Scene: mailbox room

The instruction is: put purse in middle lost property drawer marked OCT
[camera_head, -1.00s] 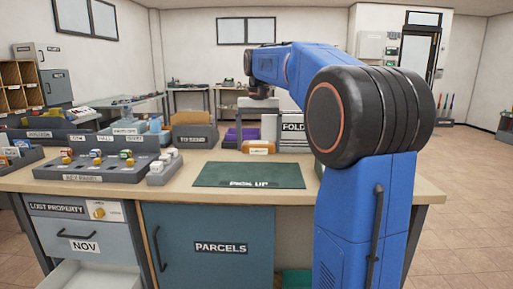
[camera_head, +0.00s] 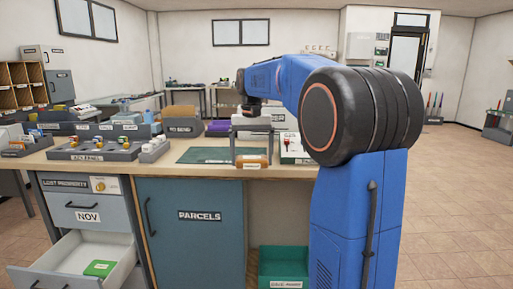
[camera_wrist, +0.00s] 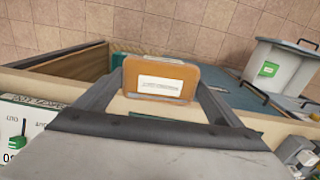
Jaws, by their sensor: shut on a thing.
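The purse (camera_head: 251,161) is a small orange-brown case with a white label. My gripper (camera_head: 251,157) is shut on it and holds it near the desk's front edge. In the wrist view the purse (camera_wrist: 159,82) sits between the two grey fingers. The lost property cabinet (camera_head: 85,186) is at the left. Its drawer marked NOV (camera_head: 88,217) is shut. The drawer below (camera_head: 60,268) is pulled open, with a green item (camera_head: 100,268) inside; I cannot read its label. This open drawer also shows at the right of the wrist view (camera_wrist: 285,62).
The desk (camera_head: 205,172) bears a green mat (camera_head: 200,155), grey trays (camera_head: 98,151) and bins. A shut PARCELS cupboard (camera_head: 195,240) stands right of the drawers. A green bin (camera_head: 284,265) is under the desk. The floor at right is clear.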

